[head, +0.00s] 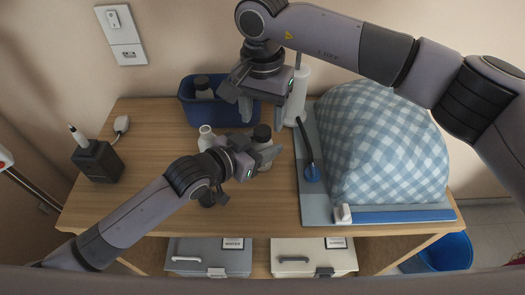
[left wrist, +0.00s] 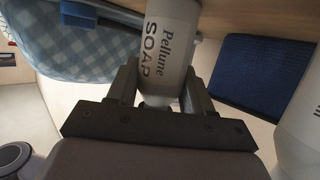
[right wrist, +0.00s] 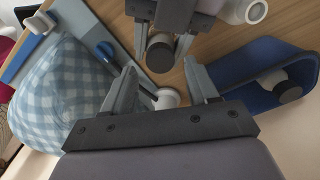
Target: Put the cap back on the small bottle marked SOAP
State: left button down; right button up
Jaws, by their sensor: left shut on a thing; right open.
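The white bottle marked SOAP (left wrist: 170,45) stands out in the left wrist view. My left gripper (head: 254,162) is shut around its body; the gripper's fingers flank it in the left wrist view (left wrist: 158,85). In the head view the bottle (head: 266,158) is above the table. A dark round cap (head: 262,132) shows at its top, and also in the right wrist view (right wrist: 160,52). I cannot tell whether it is fully seated. My right gripper (head: 258,106) is open and empty, just above and behind the cap. Its spread fingers show in the right wrist view (right wrist: 162,80).
An uncapped white bottle (head: 206,137) stands left of the held one. A blue bin (head: 222,113) behind holds a dark-capped bottle (head: 203,88). A checkered cloth bundle (head: 385,140) covers the right side. A dark round thing (head: 207,198) lies partly under my left arm. The table's left-front is clear.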

aim_at(263, 130)
jog(key=shift+f, duration=1.7)
